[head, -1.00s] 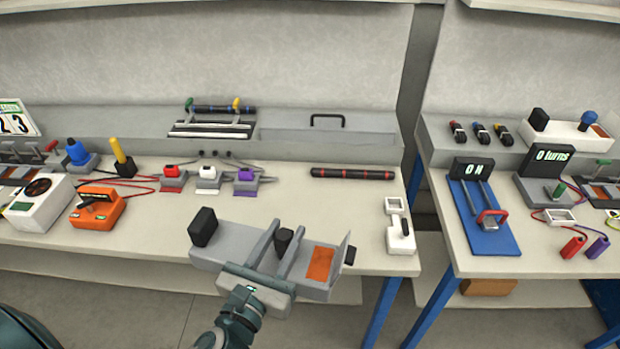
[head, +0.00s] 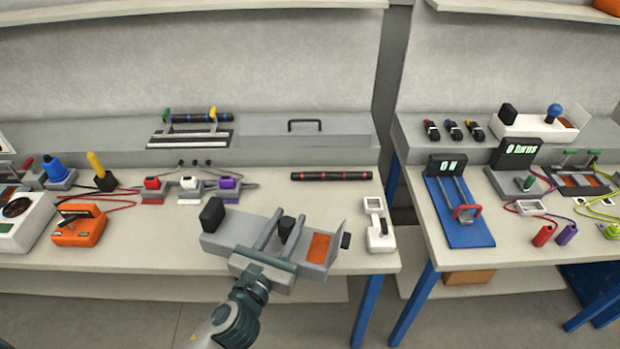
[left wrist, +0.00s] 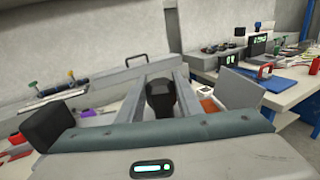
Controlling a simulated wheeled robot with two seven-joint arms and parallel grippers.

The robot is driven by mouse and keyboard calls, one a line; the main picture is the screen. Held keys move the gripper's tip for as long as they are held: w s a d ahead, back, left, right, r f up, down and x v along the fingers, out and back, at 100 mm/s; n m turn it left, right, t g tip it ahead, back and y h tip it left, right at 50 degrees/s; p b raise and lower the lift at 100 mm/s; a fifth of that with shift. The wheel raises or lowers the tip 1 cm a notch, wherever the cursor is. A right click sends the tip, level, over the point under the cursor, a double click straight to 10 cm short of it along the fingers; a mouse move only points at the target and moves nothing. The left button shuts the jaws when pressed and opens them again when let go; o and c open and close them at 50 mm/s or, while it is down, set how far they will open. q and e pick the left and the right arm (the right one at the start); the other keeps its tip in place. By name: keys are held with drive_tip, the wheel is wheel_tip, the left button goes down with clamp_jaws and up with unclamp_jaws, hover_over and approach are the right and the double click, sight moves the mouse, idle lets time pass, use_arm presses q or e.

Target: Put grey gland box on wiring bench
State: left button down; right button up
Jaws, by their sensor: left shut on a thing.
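The grey gland box (head: 228,243) has a black block on its left end, a black knob in its middle, an orange patch and an upright grey flap on its right. My left gripper (head: 282,236) is shut on it, with its two grey fingers on either side of the knob. The box shows over the front part of the left bench (head: 140,258); I cannot tell its height above it. In the left wrist view the box's grey flap (left wrist: 238,90) stands right of the fingers. My right gripper is not in view. I cannot tell which bench is the wiring bench.
A white device (head: 380,236) stands right of the box. An orange device (head: 80,225) and plugs lie left. A black red-banded rod (head: 331,176) lies behind. A gap separates the right bench (head: 440,258), which holds a blue switch board (head: 460,225).

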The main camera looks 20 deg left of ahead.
use_arm(q)
drive_tip(key=w+d+m+h+p, duration=0.1)
drive_tip(key=w+p, duration=0.3)
drive_tip(key=w, duration=0.9)
drive_tip(key=shift+d+f+h+p, duration=0.15)
drive_tip(key=shift+d+h+p, duration=0.25)
drive_tip(key=shift+h, duration=0.2)
drive_tip(key=shift+f, duration=0.1)
wheel_tip(320, 180, down, 7)
drive_tip(key=b, duration=0.7)
drive_tip(key=shift+r, duration=0.2)
drive_tip(key=shift+f+b, duration=0.4)
drive_tip(key=shift+f, duration=0.2)
drive_tip(key=c, duration=1.2)
unclamp_jaws()
drive_tip(key=shift+s+a, duration=0.1)
drive_tip(key=shift+s, duration=0.05)
